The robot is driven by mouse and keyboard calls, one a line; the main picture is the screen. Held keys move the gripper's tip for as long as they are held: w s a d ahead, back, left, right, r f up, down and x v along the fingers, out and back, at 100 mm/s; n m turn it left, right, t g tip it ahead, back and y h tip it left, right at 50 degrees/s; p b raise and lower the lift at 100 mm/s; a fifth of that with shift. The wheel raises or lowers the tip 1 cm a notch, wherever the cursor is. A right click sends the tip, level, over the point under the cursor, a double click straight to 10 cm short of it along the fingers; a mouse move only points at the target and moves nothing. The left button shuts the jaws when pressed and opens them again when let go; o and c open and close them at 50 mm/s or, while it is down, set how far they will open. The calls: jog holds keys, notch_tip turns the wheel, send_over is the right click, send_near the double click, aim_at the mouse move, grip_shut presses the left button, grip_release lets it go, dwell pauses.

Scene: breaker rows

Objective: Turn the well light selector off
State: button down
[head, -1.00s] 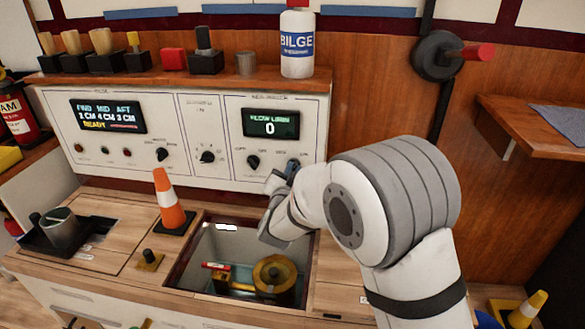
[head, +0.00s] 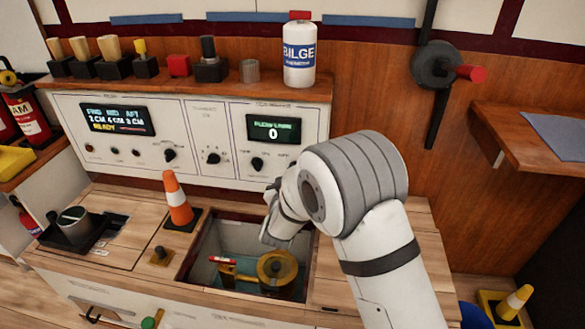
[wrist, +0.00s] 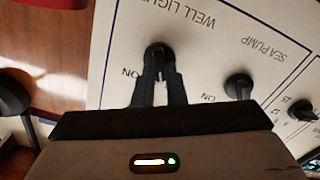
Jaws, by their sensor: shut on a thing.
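The well light selector (wrist: 156,52) is a black knob on the white panel, shown upside down in the wrist view under the "WELL LIGHT" lettering. My gripper (wrist: 159,76) has its two dark fingers closed on the knob's handle. An "ON" mark shows to the left of the knob; the opposite mark is hidden by my fingers, and the exact pointer angle is hard to tell. In the head view my gripper (head: 272,192) is at the lower right of the panel, and my arm hides the selector.
The sea pump knob (wrist: 239,87) sits close beside the selector; it also shows in the head view (head: 257,163). An open well (head: 205,240) with a brass-coloured pump (head: 277,268) lies below. An orange cone (head: 177,200) stands left of it. A bilge bottle (head: 299,55) stands on the shelf above.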

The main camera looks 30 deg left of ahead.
jog(key=shift+a+n+p, duration=0.1)
jog(key=shift+n+p, duration=0.65)
jog(key=shift+n, duration=0.55)
jog(key=shift+s+f+n, duration=0.1)
jog(key=shift+n, duration=0.2)
jog(key=c, duration=1.5)
grip_release()
jog(key=p+v, duration=0.2)
jog(key=v, duration=0.5)
jog(key=shift+s, duration=0.35)
